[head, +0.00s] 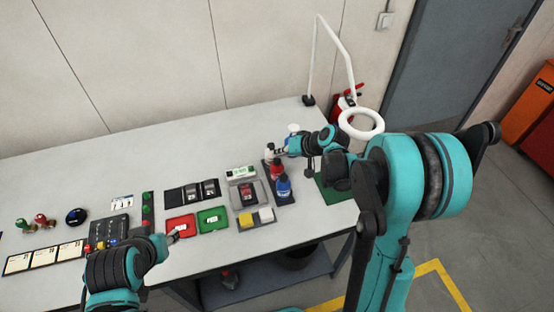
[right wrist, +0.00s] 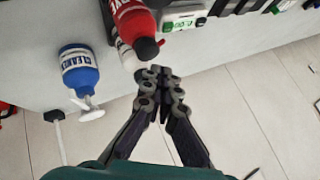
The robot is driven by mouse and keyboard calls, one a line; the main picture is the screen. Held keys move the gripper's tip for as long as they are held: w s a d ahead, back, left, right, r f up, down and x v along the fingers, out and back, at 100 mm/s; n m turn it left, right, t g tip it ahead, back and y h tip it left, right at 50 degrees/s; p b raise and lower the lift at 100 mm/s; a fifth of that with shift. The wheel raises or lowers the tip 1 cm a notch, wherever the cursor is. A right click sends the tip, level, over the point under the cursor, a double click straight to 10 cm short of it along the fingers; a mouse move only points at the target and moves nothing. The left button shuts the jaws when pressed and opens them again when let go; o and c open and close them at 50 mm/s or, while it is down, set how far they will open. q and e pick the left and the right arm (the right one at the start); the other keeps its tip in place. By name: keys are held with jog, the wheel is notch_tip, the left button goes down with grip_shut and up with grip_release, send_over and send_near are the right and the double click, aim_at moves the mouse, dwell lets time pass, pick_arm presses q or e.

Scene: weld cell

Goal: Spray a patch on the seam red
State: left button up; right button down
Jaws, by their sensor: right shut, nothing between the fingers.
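In the right wrist view the red bottle (right wrist: 133,22) has a black cap, and the blue one (right wrist: 79,70) is lettered. My right gripper (right wrist: 158,73) is shut and empty, its tips close to the red bottle's cap and the white bottle; contact cannot be told. In the head view it (head: 282,151) is beside the white bottle. My left gripper (head: 174,236) is by the red tray; its fingers are too small to judge. No seam can be made out clearly.
A red tray (head: 170,230) and a green tray (head: 224,212) lie at the table's front. A grey holder (head: 233,205) with a dark part stands left of the bottles. A white ring lamp (head: 343,118) overhangs the right end. The back left of the table is clear.

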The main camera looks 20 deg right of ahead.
aim_at(278, 161)
jog(key=shift+r+p, duration=1.8)
jog(key=shift+r, duration=0.75)
jog(key=m, duration=0.4)
jog(key=shift+r+m+h, duration=0.2)
jog(key=shift+m+h, duration=0.1)
jog(key=r+m+h, duration=0.1)
jog(key=m, duration=0.5)
jog(key=r+m+t+h, duration=0.1)
jog(key=m, duration=0.5)
jog(key=r+m+p, duration=0.1)
jog(key=m, duration=0.5)
jog(key=shift+s+a+r+t+h, duration=0.1)
jog(key=shift+a+r+t+h, duration=0.1)
jog(key=shift+t+h, duration=0.2)
jog(key=shift+f, duration=0.1)
